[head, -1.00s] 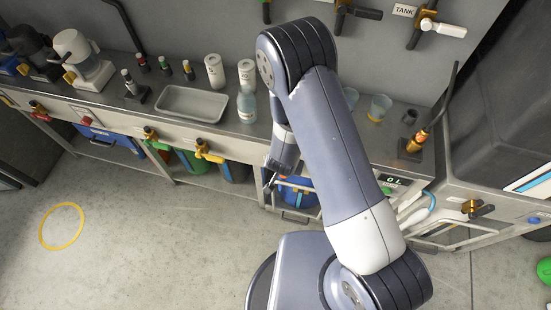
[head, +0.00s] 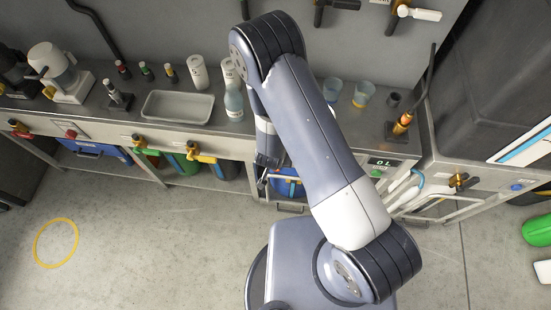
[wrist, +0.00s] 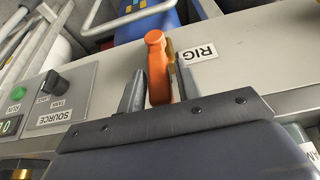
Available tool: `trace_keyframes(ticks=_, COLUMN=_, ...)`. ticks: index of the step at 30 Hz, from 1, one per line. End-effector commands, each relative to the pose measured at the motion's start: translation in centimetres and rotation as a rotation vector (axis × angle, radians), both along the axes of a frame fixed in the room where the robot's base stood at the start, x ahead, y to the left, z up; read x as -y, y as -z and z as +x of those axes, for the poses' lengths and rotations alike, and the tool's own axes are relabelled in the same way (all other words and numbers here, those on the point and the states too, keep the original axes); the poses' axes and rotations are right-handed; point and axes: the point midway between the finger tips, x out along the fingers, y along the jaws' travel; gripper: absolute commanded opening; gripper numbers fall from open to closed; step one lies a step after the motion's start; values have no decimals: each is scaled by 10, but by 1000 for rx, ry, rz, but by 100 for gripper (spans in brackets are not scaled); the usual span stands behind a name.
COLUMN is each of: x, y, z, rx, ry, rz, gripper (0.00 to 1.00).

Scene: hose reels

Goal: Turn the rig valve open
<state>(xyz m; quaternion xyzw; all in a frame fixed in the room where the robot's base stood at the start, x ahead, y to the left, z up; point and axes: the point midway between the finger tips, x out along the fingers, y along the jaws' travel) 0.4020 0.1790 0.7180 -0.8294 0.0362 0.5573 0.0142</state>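The rig valve's orange handle (wrist: 157,68) shows in the wrist view, beside a white RIG label (wrist: 198,52) on the bench's front panel. Part of its brass body (wrist: 171,52) shows just behind it. My gripper (wrist: 160,88) has one finger on each side of the handle, with a narrow gap on the right side. On the left the finger is very close, and I cannot tell if it touches. In the head view my gripper (head: 265,178) is low at the bench front, and my arm hides the rig valve.
The wrist view shows a SOURCE selector knob (wrist: 55,83) and a green button (wrist: 18,92) to the left. The floor at left is clear around a yellow ring (head: 56,243).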

Motion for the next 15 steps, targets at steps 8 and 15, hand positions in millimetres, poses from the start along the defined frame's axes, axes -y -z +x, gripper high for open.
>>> trace_keyframes(ticks=8, x=0, y=-1, z=1, rx=3, ry=2, rz=1, gripper=44)
trace_keyframes(ticks=15, x=-1, y=-11, z=-2, rx=5, ry=2, rz=2, gripper=44)
